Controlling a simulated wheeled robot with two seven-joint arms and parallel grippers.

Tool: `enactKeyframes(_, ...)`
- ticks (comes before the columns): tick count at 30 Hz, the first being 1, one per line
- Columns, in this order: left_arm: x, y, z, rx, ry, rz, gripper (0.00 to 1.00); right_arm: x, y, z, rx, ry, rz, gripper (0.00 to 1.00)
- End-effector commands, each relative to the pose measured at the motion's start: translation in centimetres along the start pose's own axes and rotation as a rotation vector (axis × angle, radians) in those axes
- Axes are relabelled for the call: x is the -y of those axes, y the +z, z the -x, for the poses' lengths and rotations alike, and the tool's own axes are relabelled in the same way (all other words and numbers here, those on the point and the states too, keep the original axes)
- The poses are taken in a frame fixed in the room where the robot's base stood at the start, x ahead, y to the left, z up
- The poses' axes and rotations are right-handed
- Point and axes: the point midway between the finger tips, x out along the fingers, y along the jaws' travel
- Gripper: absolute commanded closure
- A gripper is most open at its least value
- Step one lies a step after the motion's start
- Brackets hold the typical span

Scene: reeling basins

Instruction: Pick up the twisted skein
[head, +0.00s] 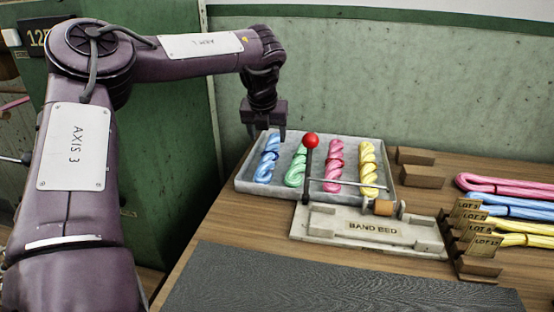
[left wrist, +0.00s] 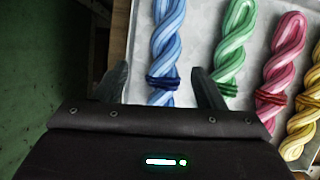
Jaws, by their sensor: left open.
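Twisted skeins lie side by side in a grey tray (head: 378,205): blue (head: 268,158), green (head: 297,166), pink (head: 335,167) and yellow (head: 369,168). My left gripper (head: 267,132) is open and empty above the tray's left end, pointing down over the blue skein. In the left wrist view, its fingers (left wrist: 162,82) appear on either side of the blue skein (left wrist: 164,40), which has a dark blue band. The green skein (left wrist: 231,42) lies just right of the right finger. I cannot tell the exact height of the fingers. My right gripper is not in view.
A band bed fixture (head: 372,238) with a red-knobbed lever (head: 310,141) stands in front of the tray. Straight hanks (head: 512,188) and a lot-tagged rack (head: 470,245) are at the right. A dark mat (head: 330,285) lies clear in front; a green wall (head: 400,80) stands behind.

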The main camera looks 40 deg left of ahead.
Motion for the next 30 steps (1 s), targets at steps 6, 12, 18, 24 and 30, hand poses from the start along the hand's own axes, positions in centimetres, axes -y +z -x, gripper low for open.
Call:
enactKeyframes(6, 0.7, -0.3, -3.2, -0.004, 0.001, 0.001, 0.36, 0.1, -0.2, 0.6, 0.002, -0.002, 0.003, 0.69)
enactKeyframes(12, 0.7, -0.2, -5.1, -0.001, 0.0, 0.001, 0.36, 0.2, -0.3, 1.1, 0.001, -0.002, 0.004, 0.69)
enactKeyframes(18, 0.7, -0.2, -5.2, 0.0, -0.001, 0.001, 0.36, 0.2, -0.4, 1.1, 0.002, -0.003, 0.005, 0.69)
enactKeyframes(24, 0.7, -0.2, -5.2, 0.0, -0.001, 0.001, 0.57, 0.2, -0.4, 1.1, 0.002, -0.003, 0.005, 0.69)
enactKeyframes(30, 0.7, -0.2, -5.2, 0.0, 0.0, 0.001, 0.83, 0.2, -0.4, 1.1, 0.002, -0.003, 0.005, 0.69)
